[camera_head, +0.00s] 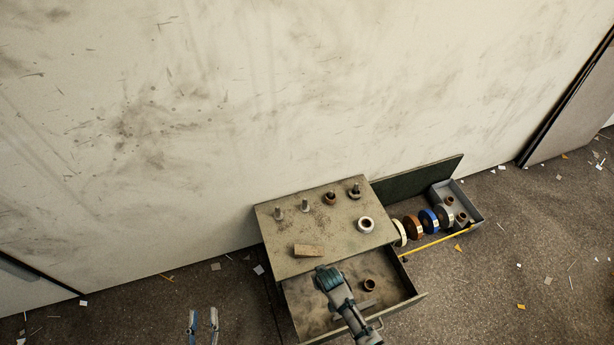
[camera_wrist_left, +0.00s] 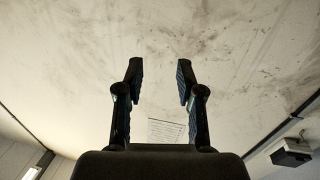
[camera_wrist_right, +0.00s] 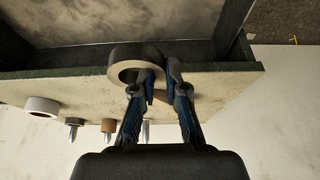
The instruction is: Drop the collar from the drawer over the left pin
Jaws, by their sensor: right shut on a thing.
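My right gripper (camera_wrist_right: 156,82) is shut on a grey-brown collar (camera_wrist_right: 122,54); one finger is inside its ring, the other outside. The right wrist view is upside down and shows the collar near the cabinet's front edge. In the head view my right arm hides these fingertips. The left pin (camera_head: 280,214) stands bare and upright at the left of a row on the cabinet top (camera_head: 335,235). Another brown collar (camera_head: 369,285) lies in the open drawer (camera_head: 300,297). My left gripper (camera_head: 203,320) is open and empty, left of the cabinet; it also shows in the left wrist view (camera_wrist_left: 160,75).
A second bare pin (camera_head: 305,205), a brown-collared pin (camera_head: 330,198) and a dark-collared pin (camera_head: 355,190) complete the row. A tan block (camera_head: 309,250) and a white ring (camera_head: 366,225) lie in front. Several rolls and a grey bin (camera_head: 470,208) stand at the right.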

